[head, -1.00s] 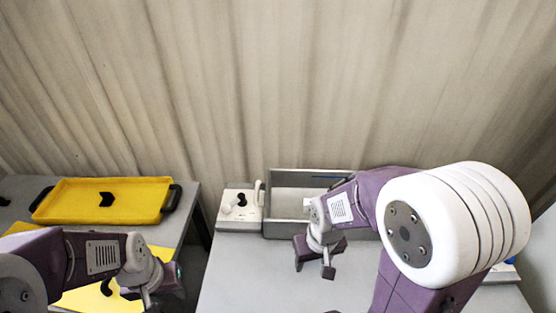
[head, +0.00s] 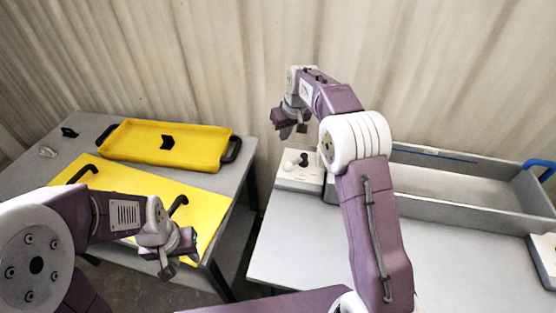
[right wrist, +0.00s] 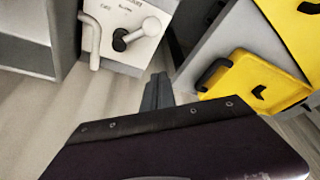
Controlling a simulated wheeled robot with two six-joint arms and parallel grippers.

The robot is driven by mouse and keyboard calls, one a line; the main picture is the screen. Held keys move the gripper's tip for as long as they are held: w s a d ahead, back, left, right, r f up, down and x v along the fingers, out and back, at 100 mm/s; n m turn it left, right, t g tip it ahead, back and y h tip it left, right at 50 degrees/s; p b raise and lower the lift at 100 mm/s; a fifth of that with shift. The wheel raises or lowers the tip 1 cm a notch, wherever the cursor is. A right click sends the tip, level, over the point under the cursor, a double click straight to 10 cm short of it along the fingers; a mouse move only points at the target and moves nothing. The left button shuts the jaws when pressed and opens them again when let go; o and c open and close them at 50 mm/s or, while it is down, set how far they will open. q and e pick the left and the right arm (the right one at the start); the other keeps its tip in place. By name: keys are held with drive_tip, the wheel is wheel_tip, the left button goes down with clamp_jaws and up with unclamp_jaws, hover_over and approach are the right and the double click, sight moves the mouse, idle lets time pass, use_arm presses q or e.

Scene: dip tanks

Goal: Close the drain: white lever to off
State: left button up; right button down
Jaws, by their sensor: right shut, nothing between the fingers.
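The drain's white control box (head: 298,182) stands at the back left corner of the right table. In the right wrist view its panel (right wrist: 123,13) carries a white lever (right wrist: 140,31) with a round end, pivoting at a black hub (right wrist: 119,42). Small dark labels are printed beside it, too blurred to read surely. My right gripper (head: 290,130) is shut and empty, above and behind the box in the head view. Its closed fingers (right wrist: 157,92) are apart from the lever in the right wrist view. My left gripper (head: 177,259) hangs by the yellow mat's right edge; its jaw opening is unclear.
A grey tank (head: 450,207) with a blue handle (head: 538,166) stands right of the box. A bent white pipe (right wrist: 92,42) rises at the panel's edge. A gap separates the tables.

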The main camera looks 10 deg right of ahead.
sight(295, 164)
drive_tip(key=x, duration=0.9)
drive_tip(key=shift+w+f, duration=0.15)
drive_tip(key=shift+f, duration=0.2)
drive_tip(key=s, duration=0.2)
drive_tip(key=shift+s+d+f, duration=0.15)
drive_tip(key=shift+s+d, duration=0.25)
drive_tip(key=shift+s+d+f, duration=0.1)
drive_tip(key=shift+s+d, duration=0.1)
drive_tip(key=shift+s, duration=0.3)
